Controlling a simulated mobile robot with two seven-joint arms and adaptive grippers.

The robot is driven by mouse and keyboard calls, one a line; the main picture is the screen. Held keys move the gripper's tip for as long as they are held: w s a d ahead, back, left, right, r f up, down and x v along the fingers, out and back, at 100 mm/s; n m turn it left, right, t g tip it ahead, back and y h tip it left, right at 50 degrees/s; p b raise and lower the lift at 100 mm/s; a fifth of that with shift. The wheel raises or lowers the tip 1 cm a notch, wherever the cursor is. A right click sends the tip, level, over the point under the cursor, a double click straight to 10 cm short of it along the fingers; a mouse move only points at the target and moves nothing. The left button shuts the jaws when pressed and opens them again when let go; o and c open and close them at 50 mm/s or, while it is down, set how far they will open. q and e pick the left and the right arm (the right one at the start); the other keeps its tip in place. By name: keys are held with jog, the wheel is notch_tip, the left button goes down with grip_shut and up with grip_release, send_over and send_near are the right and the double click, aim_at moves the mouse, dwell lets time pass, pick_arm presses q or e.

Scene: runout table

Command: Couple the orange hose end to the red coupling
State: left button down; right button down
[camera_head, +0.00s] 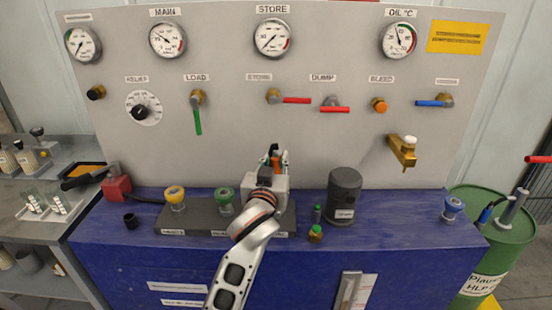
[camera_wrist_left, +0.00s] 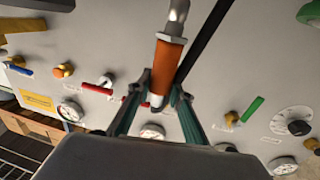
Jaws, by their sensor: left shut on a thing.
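My left gripper (camera_head: 274,165) is raised above the dark block (camera_head: 198,221) on the blue bench, in front of the grey panel. It is shut on the orange hose end (camera_head: 276,158). In the left wrist view the orange hose end (camera_wrist_left: 168,62) sits between the green fingers of the gripper (camera_wrist_left: 158,92), with a metal piece at its upper end. A yellow coupling (camera_head: 175,198) and a green coupling (camera_head: 224,200) stand on the block. I cannot make out a red coupling; my arm and gripper hide the block's right part. My right gripper is not in view.
A black cylinder (camera_head: 344,197) and small green fittings (camera_head: 316,232) stand right of my arm. A blue coupling (camera_head: 452,208) is at the bench's right end. A red box (camera_head: 117,186) stands at the left. Valve handles and a brass spout (camera_head: 403,150) stick out of the panel.

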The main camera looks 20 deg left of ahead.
pick_arm(q)
jog(key=shift+r+p, duration=0.1)
jog(key=shift+p, duration=0.2)
jog(key=shift+f+b, duration=1.5)
jog(key=shift+f, duration=1)
jog(key=c, duration=1.7)
grip_release()
